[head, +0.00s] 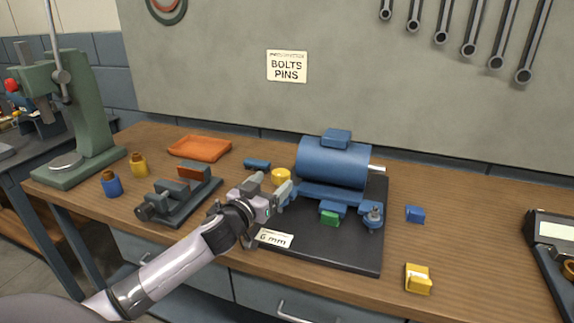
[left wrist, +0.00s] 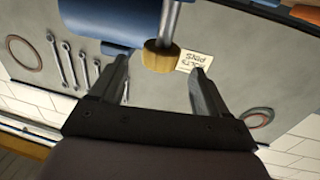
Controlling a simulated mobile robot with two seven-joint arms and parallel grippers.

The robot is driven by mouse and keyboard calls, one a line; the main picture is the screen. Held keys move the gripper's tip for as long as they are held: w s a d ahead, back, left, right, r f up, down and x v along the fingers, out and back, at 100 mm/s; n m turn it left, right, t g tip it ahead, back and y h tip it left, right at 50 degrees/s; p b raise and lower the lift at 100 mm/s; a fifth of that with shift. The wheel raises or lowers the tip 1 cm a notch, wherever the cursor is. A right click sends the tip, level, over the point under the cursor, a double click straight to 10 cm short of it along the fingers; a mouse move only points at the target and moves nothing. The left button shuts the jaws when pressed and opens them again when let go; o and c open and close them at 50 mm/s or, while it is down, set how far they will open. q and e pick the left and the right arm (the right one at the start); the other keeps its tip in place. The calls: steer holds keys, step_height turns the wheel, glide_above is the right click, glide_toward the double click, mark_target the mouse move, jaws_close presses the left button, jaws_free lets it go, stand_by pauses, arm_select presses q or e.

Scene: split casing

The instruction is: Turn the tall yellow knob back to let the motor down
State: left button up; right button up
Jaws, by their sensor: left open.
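The yellow knob (head: 281,176) stands at the back left of the blue motor (head: 333,163). In the left wrist view the knob (left wrist: 160,57) sits at the end of a grey shaft, between and slightly beyond my two fingertips. My left gripper (head: 273,187) is open, its fingers reaching toward the knob from the front left; I see no contact. The left wrist view shows the open fingers (left wrist: 158,73) on either side with a gap to the knob. The motor lies on blue supports above the dark base plate (head: 325,254). My right gripper is not in view.
A small blue block (head: 415,214) and a yellow block (head: 418,279) lie right of the plate. The bench's right part has free room.

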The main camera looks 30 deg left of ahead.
mark_target(285, 170)
arm_select(q)
steer(key=shift+w+a+r, duration=0.1)
steer(key=shift+w+r, duration=0.1)
steer(key=shift+w, duration=0.6)
steer(key=shift+w+a+f+p, duration=0.1)
steer(key=shift+w+p, duration=0.1)
steer(key=shift+w, duration=1.25)
steer(key=shift+w+a+p, duration=0.1)
steer(key=shift+w+p, duration=0.1)
steer(key=shift+w, duration=1.2)
steer(key=c, duration=0.9)
